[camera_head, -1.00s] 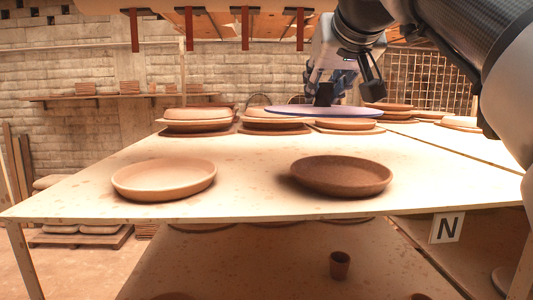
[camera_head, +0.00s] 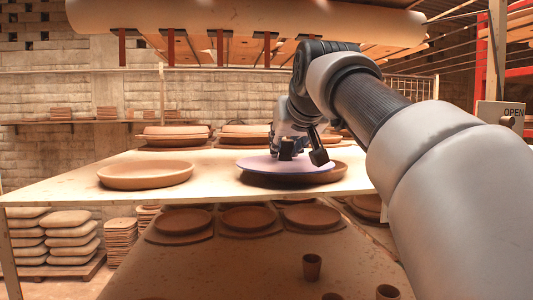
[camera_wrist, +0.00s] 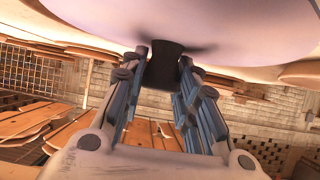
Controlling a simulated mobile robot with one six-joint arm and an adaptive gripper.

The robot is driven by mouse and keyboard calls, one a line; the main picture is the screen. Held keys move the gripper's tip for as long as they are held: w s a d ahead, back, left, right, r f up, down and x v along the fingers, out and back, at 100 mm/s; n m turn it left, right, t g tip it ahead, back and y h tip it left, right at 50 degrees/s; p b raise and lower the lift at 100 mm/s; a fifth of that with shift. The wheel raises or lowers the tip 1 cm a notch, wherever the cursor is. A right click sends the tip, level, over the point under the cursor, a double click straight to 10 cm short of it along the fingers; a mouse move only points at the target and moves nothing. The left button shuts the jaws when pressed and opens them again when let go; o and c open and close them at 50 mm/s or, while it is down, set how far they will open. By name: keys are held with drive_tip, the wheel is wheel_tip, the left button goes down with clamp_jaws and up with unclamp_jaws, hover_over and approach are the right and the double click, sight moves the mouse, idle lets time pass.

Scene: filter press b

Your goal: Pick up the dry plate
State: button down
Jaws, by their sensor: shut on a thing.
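My gripper (camera_head: 287,140) is shut on the dark block (camera_wrist: 165,62) of a flat lavender disc (camera_head: 275,164), with a finger on each side of the block. The disc is held level over the darker right-hand plate (camera_head: 318,177) at the front of the table and hides most of it. I cannot tell whether disc and plate touch. The paler left-hand plate (camera_head: 146,175) lies uncovered on the table. In the wrist view the underside of the grip is dim and the disc (camera_wrist: 230,25) fills the top. Neither plate is labelled dry.
The table top (camera_head: 100,197) is clear at its left front. More plates (camera_head: 176,135) stand in a back row. Below are a lower shelf with plates (camera_head: 248,218) and small cups (camera_head: 312,267). An "OPEN" sign (camera_head: 512,112) is at right.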

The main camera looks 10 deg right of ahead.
drive_tip(key=shift+w, duration=0.35)
drive_tip(key=c, duration=1.5)
unclamp_jaws()
drive_tip(key=shift+s, duration=0.3)
drive_tip(key=shift+o, duration=1.4)
drive_tip(key=shift+w, duration=0.2)
drive_tip(key=shift+s, duration=0.1)
drive_tip(key=shift+s+r, duration=0.25)
drive_tip(key=v, duration=1.1)
drive_tip(key=shift+s, duration=0.25)
